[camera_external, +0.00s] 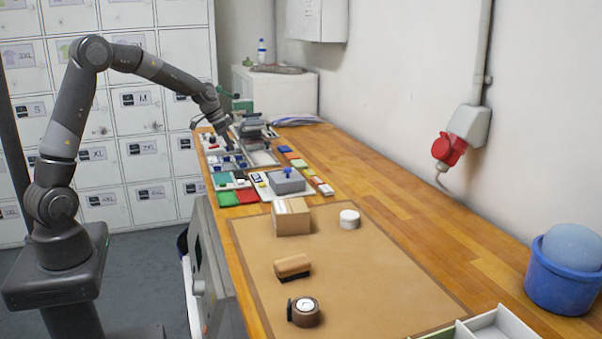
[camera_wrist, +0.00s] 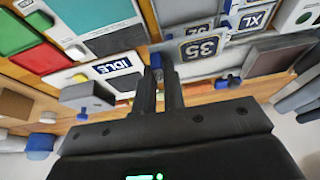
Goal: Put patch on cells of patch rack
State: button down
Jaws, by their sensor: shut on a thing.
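My gripper (camera_external: 229,147) is over the far left of the bench in the external view. In the wrist view my gripper (camera_wrist: 164,70) is shut on a small blue piece at its fingertips, apparently the grip of a patch; the rest is largely hidden by the fingers. Dark-blue patches marked 35 (camera_wrist: 200,47) and XL (camera_wrist: 253,19) show in the wrist view just beyond the fingertips, among grey holders that look like the patch rack (camera_wrist: 222,62). I cannot tell which cells are empty, or whether the held piece touches the rack.
A grey block with a blue knob (camera_external: 287,182) stands near a plate marked IDLE (camera_wrist: 113,66). Green (camera_external: 228,199) and red (camera_external: 247,195) pads lie at the left edge. A cardboard box (camera_external: 292,217) stands on the brown mat (camera_external: 365,265).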

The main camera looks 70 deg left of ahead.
jog(key=shift+a+f, duration=0.1)
jog(key=shift+f, duration=3.35)
jog(key=shift+f, duration=0.3)
jog(key=c, duration=1.4)
grip_release()
jog(key=shift+c, duration=0.2)
